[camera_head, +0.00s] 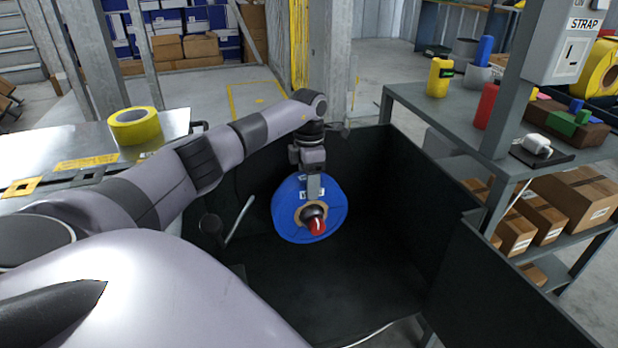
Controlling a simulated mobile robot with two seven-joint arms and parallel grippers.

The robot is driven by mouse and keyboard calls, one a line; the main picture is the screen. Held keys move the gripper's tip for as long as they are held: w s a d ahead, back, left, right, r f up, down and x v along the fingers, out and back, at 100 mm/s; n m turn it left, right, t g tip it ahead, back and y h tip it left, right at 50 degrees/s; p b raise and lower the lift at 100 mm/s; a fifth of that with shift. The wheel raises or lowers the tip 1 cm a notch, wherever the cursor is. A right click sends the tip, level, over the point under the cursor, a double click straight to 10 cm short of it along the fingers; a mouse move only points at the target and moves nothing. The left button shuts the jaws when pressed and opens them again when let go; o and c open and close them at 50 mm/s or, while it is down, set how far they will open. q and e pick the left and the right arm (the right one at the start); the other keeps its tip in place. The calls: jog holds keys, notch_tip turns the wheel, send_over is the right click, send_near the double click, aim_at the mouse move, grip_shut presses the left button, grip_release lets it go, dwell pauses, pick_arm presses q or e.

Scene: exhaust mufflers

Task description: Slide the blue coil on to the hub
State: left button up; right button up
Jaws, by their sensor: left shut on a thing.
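The blue coil (285,221) is upright, with its round face turned toward me, inside the dark-walled bay in the middle of the head view. My left gripper (314,188) reaches down from above and is shut on the coil's upper part. A dark round piece with a red end (318,226) shows in the coil's brown-rimmed hole. It looks like the hub, but I cannot tell how far the coil is around it. The coil hides what lies behind it. My right gripper is not in view.
Dark panels (355,180) wall the bay at the back and right. A dark post (211,224) and a pale rod (239,220) stand left of the coil. A yellow coil (135,125) lies on the left table. A grey shelf (425,105) with bottles and boxes stands right.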

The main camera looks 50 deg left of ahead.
pick_arm(q)
jog(key=shift+w+a+r+t+y, duration=0.15)
jog(key=shift+w+a+r, duration=0.05)
jog(key=shift+a, duration=0.35)
jog(key=shift+w+a+r+t+y, duration=0.15)
jog(key=shift+w+a+r, duration=0.05)
jog(key=shift+a, duration=0.3)
jog(key=o, duration=1.1)
jog(key=shift+o, duration=0.2)
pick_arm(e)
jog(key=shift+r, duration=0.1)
pick_arm(q)
jog(key=shift+o, duration=0.5)
jog(key=r, duration=0.2)
jog(key=r+p, duration=0.1)
jog(key=d+r+p, duration=0.1)
jog(key=r, duration=0.1)
jog(key=shift+s+r, duration=0.1)
jog(key=shift+r, duration=0.2)
jog(key=shift+s+d+r+p, duration=0.1)
jog(key=shift+d+r+p, duration=0.15)
jog(key=shift+r+p, duration=0.2)
jog(key=shift+d, duration=0.1)
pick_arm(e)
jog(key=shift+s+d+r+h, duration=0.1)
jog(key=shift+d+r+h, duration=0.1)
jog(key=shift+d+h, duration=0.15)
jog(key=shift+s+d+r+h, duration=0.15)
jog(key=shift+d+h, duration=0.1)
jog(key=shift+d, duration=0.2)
